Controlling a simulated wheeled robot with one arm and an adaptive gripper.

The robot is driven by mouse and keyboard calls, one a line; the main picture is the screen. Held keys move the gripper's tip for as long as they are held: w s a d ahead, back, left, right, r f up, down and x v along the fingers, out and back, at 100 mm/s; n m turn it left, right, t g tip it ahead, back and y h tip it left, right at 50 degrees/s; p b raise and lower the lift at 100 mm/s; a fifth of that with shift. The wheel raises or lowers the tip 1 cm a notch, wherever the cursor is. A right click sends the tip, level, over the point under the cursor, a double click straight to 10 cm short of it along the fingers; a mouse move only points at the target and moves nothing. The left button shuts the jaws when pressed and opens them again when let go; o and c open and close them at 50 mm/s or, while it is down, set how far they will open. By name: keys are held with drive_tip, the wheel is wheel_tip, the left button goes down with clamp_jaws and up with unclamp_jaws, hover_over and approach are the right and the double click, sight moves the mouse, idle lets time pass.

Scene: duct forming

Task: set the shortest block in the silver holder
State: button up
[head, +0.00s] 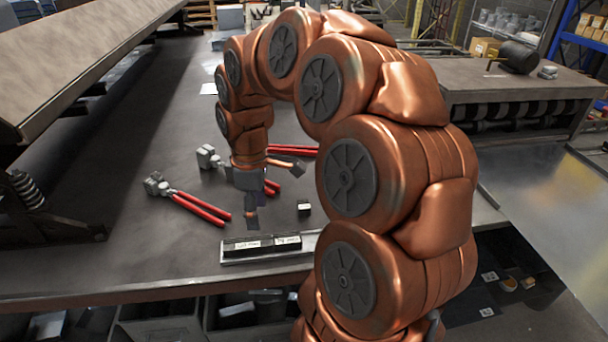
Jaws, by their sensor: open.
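The silver holder (309,242) is a long shallow tray near the front edge of the table. Two dark blocks with white labels, a left one (243,247) and a right one (287,242), lie in it end to end. Its right end looks bare, partly hidden by my arm. A short black block (304,208) with a pale face stands on the table behind the holder. My gripper (256,212) points down behind the holder, left of the short block. It is open and looks empty. A dark patch under its fingers is too small to make out.
Red-handled pliers (195,206) lie left of my gripper. Another red-handled tool (207,158) lies behind, partly hidden by my arm. A large sloped metal machine (80,60) borders the table's left. The table (150,255) is clear left of the holder.

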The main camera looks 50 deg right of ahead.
drive_tip(key=w+d+f+n, duration=0.1)
drive_tip(key=w+d, duration=0.2)
drive_tip(key=d, duration=0.5)
drive_tip(key=n, duration=0.2)
hover_over(304, 205)
wheel_tip(304, 205, down, 2)
drive_tip(key=shift+d+f, duration=0.15)
drive_tip(key=shift+f, duration=0.2)
drive_tip(key=shift+f+b, duration=1.65)
drive_tip(key=shift+f, duration=2.7)
drive_tip(key=shift+c, duration=0.2)
clamp_jaws()
